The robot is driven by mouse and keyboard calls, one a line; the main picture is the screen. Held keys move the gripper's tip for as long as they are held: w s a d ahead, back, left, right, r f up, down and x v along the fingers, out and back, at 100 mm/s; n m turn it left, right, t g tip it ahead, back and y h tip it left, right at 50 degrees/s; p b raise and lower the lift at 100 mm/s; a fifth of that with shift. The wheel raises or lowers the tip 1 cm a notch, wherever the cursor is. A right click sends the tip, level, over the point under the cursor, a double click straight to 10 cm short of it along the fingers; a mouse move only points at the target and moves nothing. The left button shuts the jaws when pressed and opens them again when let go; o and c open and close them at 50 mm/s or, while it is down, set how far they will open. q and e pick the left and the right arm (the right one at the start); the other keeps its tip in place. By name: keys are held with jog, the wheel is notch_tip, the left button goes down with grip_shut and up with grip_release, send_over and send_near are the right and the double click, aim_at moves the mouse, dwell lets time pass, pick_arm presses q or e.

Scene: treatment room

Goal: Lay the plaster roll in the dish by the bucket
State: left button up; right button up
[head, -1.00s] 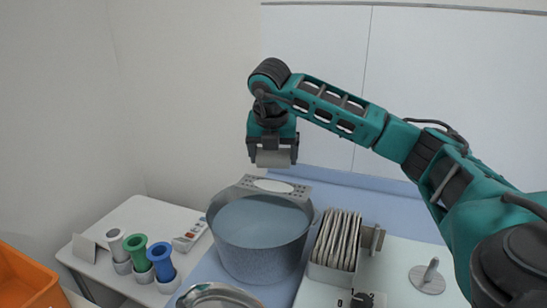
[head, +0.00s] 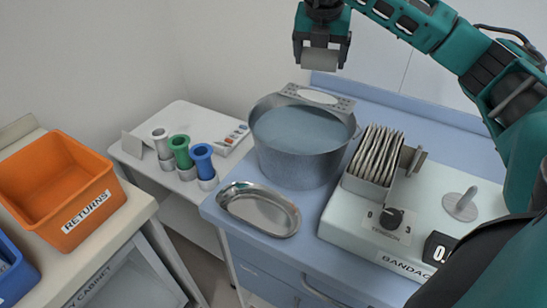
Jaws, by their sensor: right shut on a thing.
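My right gripper (head: 321,56) is shut on the plaster roll (head: 320,60), a pale grey-white cylinder held sideways between the fingers. It hangs in the air above the far rim of the bucket. The bucket (head: 296,165) is a grey metal pail filled with bluish water, standing on the blue worktop. The dish (head: 259,209) is a shallow oval metal tray in front of the bucket and to its left, and it is empty. My left gripper is not in view.
A bandage machine (head: 350,229) with a rack of folded strips (head: 373,157) stands right of the bucket. A side table holds grey, green and blue rolls (head: 202,161). An orange returns bin (head: 60,190) is at the left.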

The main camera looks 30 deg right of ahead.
jog(key=a+r+n+t+y+b, duration=0.15)
jog(key=a+n+b, duration=0.35)
jog(key=a, duration=0.7)
jog(key=n+y+b, duration=0.2)
jog(key=n+b, duration=0.3)
jog(key=b, duration=0.4)
send_over(248, 208)
notch_tip(248, 208, down, 12)
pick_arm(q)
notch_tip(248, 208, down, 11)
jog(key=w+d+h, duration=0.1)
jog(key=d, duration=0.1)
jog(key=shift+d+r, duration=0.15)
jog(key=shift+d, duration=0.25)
pick_arm(e)
jog(key=shift+f, duration=2.8)
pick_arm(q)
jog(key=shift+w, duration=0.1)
